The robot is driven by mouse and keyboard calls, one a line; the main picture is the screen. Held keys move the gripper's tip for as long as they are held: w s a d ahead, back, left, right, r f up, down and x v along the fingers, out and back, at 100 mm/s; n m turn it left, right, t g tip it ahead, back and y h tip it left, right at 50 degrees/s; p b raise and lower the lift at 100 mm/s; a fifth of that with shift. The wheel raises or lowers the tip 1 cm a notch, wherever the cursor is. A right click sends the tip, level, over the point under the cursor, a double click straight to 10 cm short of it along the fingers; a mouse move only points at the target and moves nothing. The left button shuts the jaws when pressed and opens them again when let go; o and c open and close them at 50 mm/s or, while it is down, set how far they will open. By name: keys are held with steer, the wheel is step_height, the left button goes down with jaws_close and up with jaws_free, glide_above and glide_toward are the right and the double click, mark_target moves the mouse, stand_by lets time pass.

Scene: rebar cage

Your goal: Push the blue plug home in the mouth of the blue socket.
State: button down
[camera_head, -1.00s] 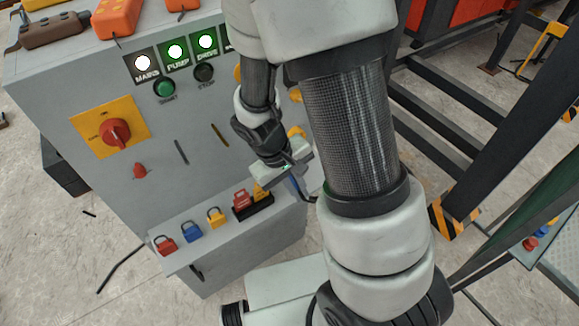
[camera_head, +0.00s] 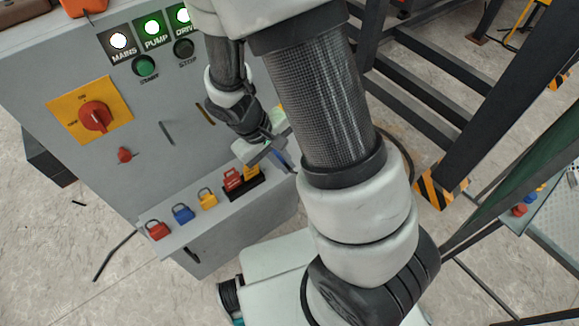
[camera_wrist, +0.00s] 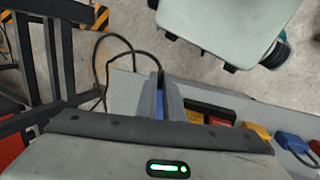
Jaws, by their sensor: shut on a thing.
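My gripper (camera_head: 268,152) is beside the grey control cabinet, low in front of its right part. It is shut on the blue plug (camera_head: 281,158), which shows as a small blue piece at the fingers. In the wrist view the fingers (camera_wrist: 160,103) are closed around the plug (camera_wrist: 159,106), and a dark cable (camera_wrist: 134,50) loops away from it. I cannot make out the blue socket in either view. My arm covers the right part of the cabinet in the head view.
The cabinet's ledge (camera_head: 215,222) carries a red padlock (camera_head: 157,231), a blue padlock (camera_head: 183,214), a yellow padlock (camera_head: 207,200) and a black holder (camera_head: 238,190). A red rotary switch (camera_head: 95,116) sits on the panel. Dark steel framing (camera_head: 440,110) stands at the right.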

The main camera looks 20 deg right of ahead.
mark_target(276, 154)
steer(key=shift+w+a, duration=0.25)
steer(key=shift+w, duration=0.55)
steer(key=shift+w+a, duration=0.25)
steer(key=shift+w, duration=0.5)
steer(key=shift+w+b, duration=0.15)
steer(key=shift+b, duration=0.15)
stand_by(1.1)
steer(key=shift+w+a, duration=0.15)
steer(key=shift+w, duration=0.15)
steer(key=shift+w+a, duration=0.25)
steer(key=shift+w, duration=0.45)
steer(key=shift+w+a, duration=0.25)
steer(key=shift+w, duration=0.45)
steer(key=c, duration=1.8)
jaws_free()
steer(key=shift+s, duration=0.1)
